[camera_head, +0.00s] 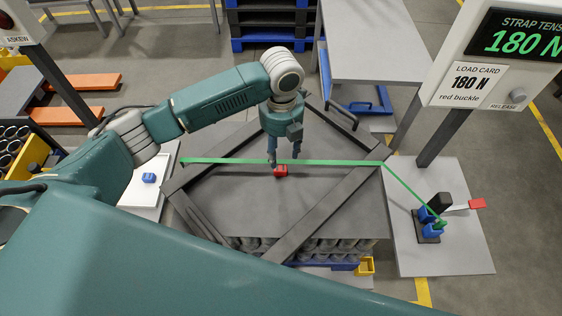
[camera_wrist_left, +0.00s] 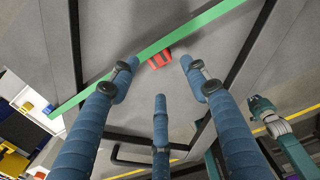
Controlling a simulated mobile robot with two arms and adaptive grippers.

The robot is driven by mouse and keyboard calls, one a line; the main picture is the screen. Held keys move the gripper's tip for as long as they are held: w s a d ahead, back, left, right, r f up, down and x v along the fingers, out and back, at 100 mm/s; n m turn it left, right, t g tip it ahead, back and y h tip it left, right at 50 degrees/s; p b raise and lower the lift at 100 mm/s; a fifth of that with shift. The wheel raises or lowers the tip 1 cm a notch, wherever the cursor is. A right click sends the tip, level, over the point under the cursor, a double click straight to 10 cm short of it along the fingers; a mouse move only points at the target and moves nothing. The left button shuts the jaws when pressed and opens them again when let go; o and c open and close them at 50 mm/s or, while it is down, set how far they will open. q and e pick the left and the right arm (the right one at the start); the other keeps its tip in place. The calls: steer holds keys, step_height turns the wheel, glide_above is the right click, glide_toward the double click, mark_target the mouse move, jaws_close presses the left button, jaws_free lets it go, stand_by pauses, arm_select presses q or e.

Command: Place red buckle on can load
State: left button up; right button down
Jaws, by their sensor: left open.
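The red buckle (camera_head: 281,171) sits on the grey top of the can load (camera_head: 235,205), right beside the green strap (camera_head: 335,162). My left gripper (camera_head: 276,162) points down over the buckle with its fingers spread. In the left wrist view the red buckle (camera_wrist_left: 160,58) lies between and beyond the three blue fingertips of the left gripper (camera_wrist_left: 158,78), with nothing held. There the strap (camera_wrist_left: 170,42) runs along the buckle's edge; whether it passes through the buckle cannot be told. My right gripper is not in view.
A dark frame (camera_head: 315,215) crosses the load's top. A strapping tool (camera_head: 432,220) with a red-tipped lever stands on the right table (camera_head: 425,262). A blue buckle (camera_head: 149,178) lies on the left white table. The display reads 180 N; the card (camera_head: 468,84) says red buckle.

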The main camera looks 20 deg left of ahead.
arm_select(q)
step_height(320, 180, up, 4)
steer(key=shift+r, duration=0.15)
stand_by(0.5)
